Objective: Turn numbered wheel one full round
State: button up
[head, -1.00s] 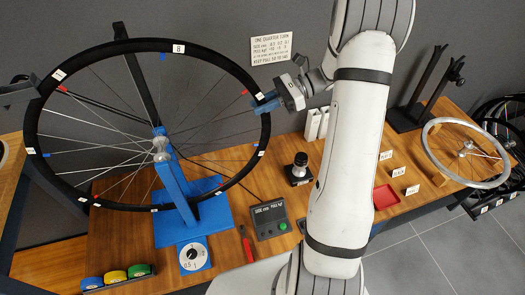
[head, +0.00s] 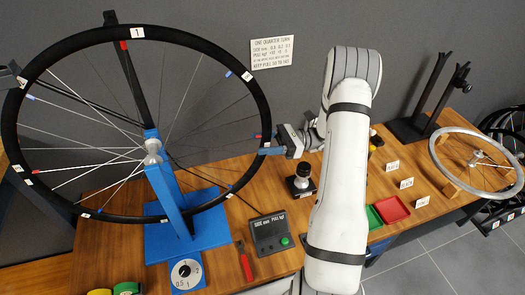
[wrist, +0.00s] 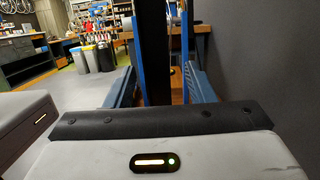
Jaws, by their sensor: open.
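The numbered wheel (head: 219,52) has a black rim with white number tags and coloured marks, and stands upright in the blue stand (head: 170,190). The tag "1" (head: 137,32) is at the top of the rim. My gripper (head: 266,150) is at the right side of the rim, about mid-height. In the wrist view its two blue fingers (wrist: 158,85) stand apart, one on each side of the dark rim (wrist: 153,45). A gap shows beside the rim; I cannot tell whether either finger touches it.
A gauge dial (head: 186,273) sits at the stand's foot. A red-handled tool (head: 244,262), a box with a green button (head: 270,236) and a black-based knob (head: 302,183) lie right of it. A silver wheel (head: 438,150) rests at the far right. A sign (head: 272,53) hangs behind.

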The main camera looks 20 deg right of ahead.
jog(key=shift+o, duration=0.4)
jog(key=d+f+p, duration=0.1)
jog(key=d+p, duration=0.3)
jog(key=d, duration=0.5)
jog(key=shift+d+f+p, duration=0.35)
jog(key=shift+d+f, duration=0.05)
